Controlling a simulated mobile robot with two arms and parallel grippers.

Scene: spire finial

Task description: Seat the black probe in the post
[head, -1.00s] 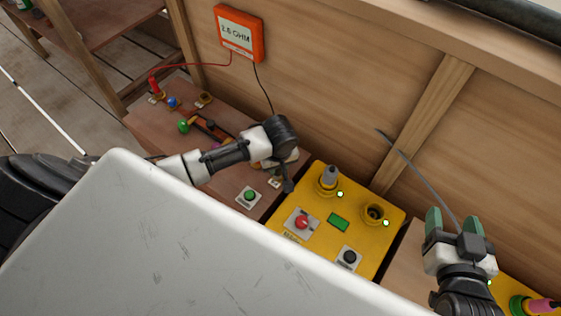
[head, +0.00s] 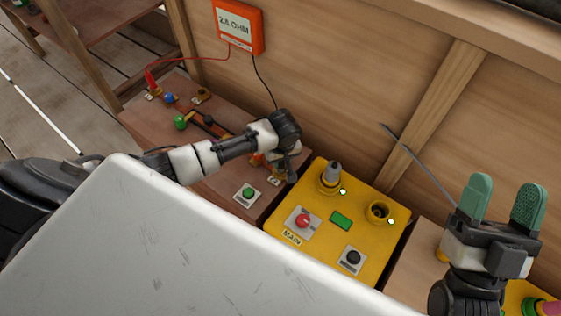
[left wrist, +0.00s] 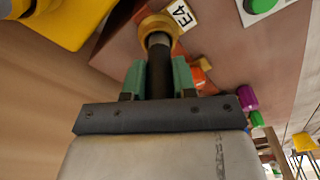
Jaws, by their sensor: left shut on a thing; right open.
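My left gripper (left wrist: 157,78) is shut on the black probe (left wrist: 158,72), with a green finger on each side of it. In the left wrist view the probe's far end overlaps the brass ring of the post (left wrist: 150,24) by the E4 label. I cannot tell how deep it sits. In the head view my left gripper (head: 287,170) points down at the brown bench, and its wrist mostly hides the probe and post. My right gripper (head: 504,200) is open and empty, fingers up, at the right.
The orange meter (head: 237,27) hangs on the wooden wall, with a red lead to the red probe (head: 151,80) and a black lead running down behind my left wrist. A yellow panel (head: 300,245) with buttons and sockets stands right of the left gripper. A green button (head: 247,193) is close by.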

